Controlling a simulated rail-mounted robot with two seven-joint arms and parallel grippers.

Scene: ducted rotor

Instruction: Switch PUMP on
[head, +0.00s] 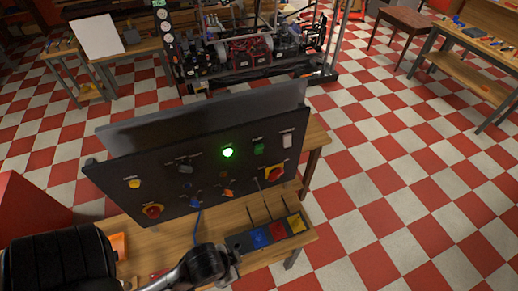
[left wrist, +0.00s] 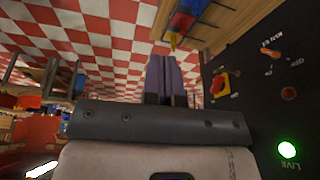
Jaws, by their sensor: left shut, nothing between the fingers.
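A dark control panel (head: 112,183) stands tilted on a wooden bench. It carries several switches, knobs and lamps. A green lamp (head: 228,152) is lit; it reads LIVE in the left wrist view (left wrist: 287,149). An orange lever (left wrist: 270,54) shows on the panel in the left wrist view. I cannot read which control is PUMP. My left gripper (left wrist: 166,62) is shut and empty, beside the panel face; it appears low in front of the panel (head: 234,254). My right gripper is out of view.
A tray with blue, red and yellow compartments (head: 243,244) and upright thin rods stands on the bench before the panel. An orange item (head: 118,243) lies at the bench's left. A machine frame (head: 250,55) stands behind. Checkered floor is clear at right.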

